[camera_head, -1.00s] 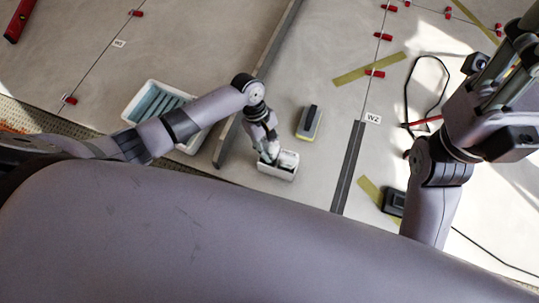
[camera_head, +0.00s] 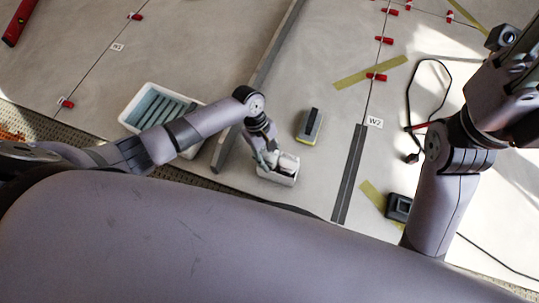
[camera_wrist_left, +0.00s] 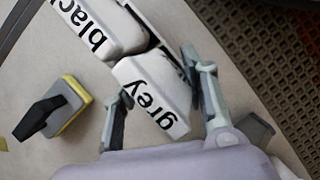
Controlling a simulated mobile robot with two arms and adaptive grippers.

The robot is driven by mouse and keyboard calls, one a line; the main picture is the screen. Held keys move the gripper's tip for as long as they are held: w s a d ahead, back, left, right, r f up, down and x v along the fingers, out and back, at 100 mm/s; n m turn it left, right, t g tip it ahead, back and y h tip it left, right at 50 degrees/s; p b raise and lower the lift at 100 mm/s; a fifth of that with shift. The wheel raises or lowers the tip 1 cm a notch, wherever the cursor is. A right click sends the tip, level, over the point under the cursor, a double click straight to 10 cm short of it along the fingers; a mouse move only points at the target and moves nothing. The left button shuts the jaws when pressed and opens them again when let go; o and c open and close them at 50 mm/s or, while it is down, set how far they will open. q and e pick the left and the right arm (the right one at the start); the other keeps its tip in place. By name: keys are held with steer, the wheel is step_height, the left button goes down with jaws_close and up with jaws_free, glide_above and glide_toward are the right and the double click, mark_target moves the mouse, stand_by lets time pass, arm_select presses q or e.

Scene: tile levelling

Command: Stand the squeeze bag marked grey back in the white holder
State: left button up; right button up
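The white holder (camera_head: 279,178) stands on the floor just past my body in the head view. The white squeeze bag marked grey (camera_wrist_left: 150,92) lies between the fingers of my left gripper (camera_wrist_left: 158,75) in the left wrist view, beside the bag marked black (camera_wrist_left: 112,32). In the head view my left gripper (camera_head: 266,160) is at the left side of the holder. Its fingers are spread, with a gap showing beside the grey bag. How deep the bag sits is hidden. My right gripper (camera_head: 507,62) is at the upper right, partly cut off, its fingertips unclear.
A yellow-and-grey float (camera_head: 309,126) lies right of the holder; it also shows in the left wrist view (camera_wrist_left: 58,108). A white tray (camera_head: 128,113) stands left, partly behind my left arm. A long grey bar (camera_head: 272,55) runs between them. Open floor lies beyond the float.

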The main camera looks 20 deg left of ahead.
arm_select(q)
steer(key=shift+o, duration=1.3)
steer(key=shift+r, duration=0.1)
